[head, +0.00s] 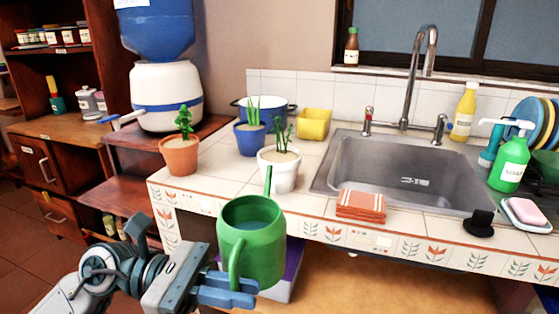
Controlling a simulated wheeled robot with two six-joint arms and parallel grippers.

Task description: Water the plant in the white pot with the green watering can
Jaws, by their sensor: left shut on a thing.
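The green watering can (262,255) is in front of the counter edge at the lower middle of the head view. My left gripper (232,290) is shut on its handle. Blue water shows inside the can, and it looks about upright. Its spout rises on the far side, in front of the white pot (283,178). The white pot holds a plant (282,138) with thin green stems and stands on the tiled counter (222,180). I cannot tell whether the spout touches the pot. My right gripper is not in view.
A terracotta pot (179,160) stands left of the white pot, and a blue pot (250,141) behind it. A yellow container (314,123), folded orange cloths (361,206) and the sink (400,170) are nearby. A green soap bottle (511,163) stands at the right.

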